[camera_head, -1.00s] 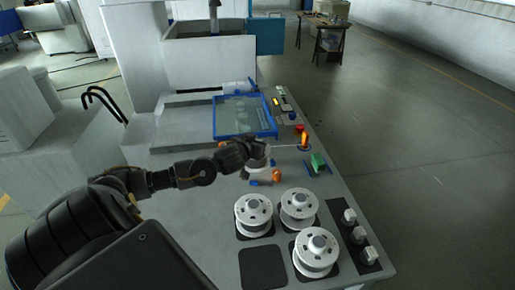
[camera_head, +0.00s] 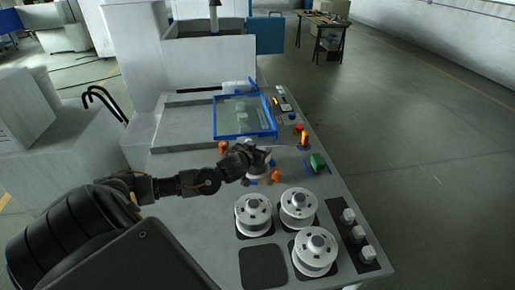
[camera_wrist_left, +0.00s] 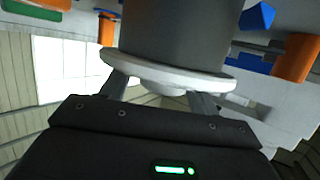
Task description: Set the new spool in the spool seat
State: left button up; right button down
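My left gripper (camera_head: 257,157) is over the machine's front table, with a white spool, the new spool (camera_head: 259,172), just below it. In the left wrist view the spool's pale flange (camera_wrist_left: 170,79) and grey body (camera_wrist_left: 172,35) lie beyond the fingers (camera_wrist_left: 160,92). The fingers are on either side of the hub and look shut on it, with their tips partly hidden by the flange. The spool seat cannot be made out; the gripper and spool cover that spot. Whether the spool touches anything below is hidden. My right gripper is not in view.
Three white spools (camera_head: 254,214) stand on dark pads at the front, beside an empty pad (camera_head: 263,266). Orange parts (camera_head: 276,177), a green block (camera_head: 318,161) and a red button (camera_head: 299,128) are close to the gripper. A blue-framed panel (camera_head: 245,135) lies behind.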

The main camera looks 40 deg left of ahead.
pick_arm(q)
jog(key=b+v, duration=0.3)
jog(key=v, duration=0.9)
jog(key=shift+r, duration=0.1)
dwell(0.4)
